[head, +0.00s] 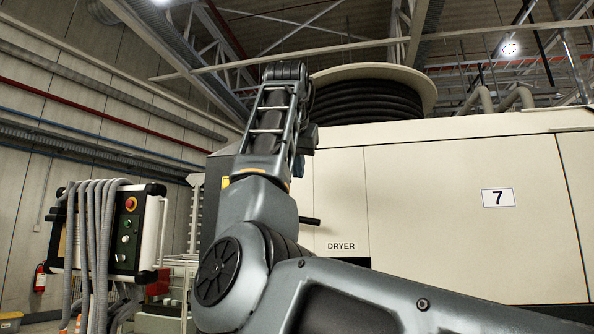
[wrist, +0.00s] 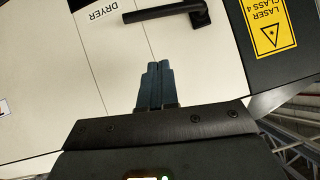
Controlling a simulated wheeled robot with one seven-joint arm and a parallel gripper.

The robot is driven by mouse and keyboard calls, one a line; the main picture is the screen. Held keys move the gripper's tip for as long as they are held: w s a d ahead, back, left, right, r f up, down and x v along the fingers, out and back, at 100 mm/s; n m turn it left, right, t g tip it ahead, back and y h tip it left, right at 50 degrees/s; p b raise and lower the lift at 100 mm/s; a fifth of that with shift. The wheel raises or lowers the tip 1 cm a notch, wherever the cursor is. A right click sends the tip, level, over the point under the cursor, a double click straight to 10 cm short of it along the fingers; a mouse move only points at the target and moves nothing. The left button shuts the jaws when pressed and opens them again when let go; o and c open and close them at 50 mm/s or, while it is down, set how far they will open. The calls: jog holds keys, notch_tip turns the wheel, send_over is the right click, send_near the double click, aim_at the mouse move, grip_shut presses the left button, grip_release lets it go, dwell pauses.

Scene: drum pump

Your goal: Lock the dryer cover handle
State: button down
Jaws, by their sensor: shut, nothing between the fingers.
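The dryer cover handle (wrist: 165,12) is a black lever in the wrist view, near the top edge. Its grip points left from a mount at its right end, on a cream panel. In the head view only the tip of the handle (head: 310,220) shows, roughly horizontal; my arm hides the rest. The cream dryer cover (head: 339,195) bears a DRYER label (head: 341,246), which also shows in the wrist view (wrist: 103,13). My gripper (wrist: 157,66) is shut and empty, its fingertips a little below the handle in the wrist picture and apart from it.
A black hose reel (head: 370,95) sits on top of the machine. A control box with hanging hoses (head: 128,230) stands at the left. A yellow laser warning sign (wrist: 269,27) is right of the handle.

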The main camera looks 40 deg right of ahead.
jog(key=shift+w+d+f+p, duration=0.45)
jog(key=shift+w+d+f, duration=0.4)
jog(key=shift+f, duration=0.45)
jog(key=shift+w+d+f+p, duration=0.4)
jog(key=shift+w+d+f, duration=0.45)
jog(key=shift+f, duration=0.5)
jog(key=shift+w+d+f+p, duration=0.45)
jog(key=shift+w+d+f, duration=0.35)
jog(key=shift+f, duration=0.5)
jog(key=shift+a+f, duration=0.1)
